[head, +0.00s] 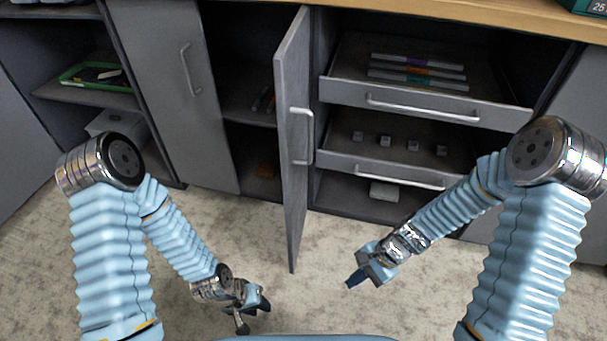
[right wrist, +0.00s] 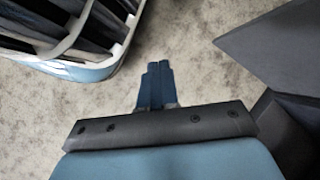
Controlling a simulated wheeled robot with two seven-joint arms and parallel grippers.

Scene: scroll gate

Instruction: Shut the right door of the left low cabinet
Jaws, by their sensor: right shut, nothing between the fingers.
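The right door (head: 296,150) of the left low cabinet stands wide open in the head view, jutting out towards me. Its bar handle (head: 303,136) is on the face turned to the right. The left door (head: 168,85) of that cabinet looks closed. My right gripper (head: 355,279) is shut and empty, over the floor to the right of the door's near lower edge and apart from it. Its closed fingers also show in the right wrist view (right wrist: 155,85). My left gripper (head: 255,308) is low over the floor, left of the door; its finger opening is unclear.
Right of the door, two drawers (head: 420,98) (head: 390,170) are pulled partly out. An open shelf with a green tray (head: 95,76) is at far left. A dark panel (right wrist: 275,50) fills the right of the wrist view. Carpet (head: 330,240) before the cabinets is clear.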

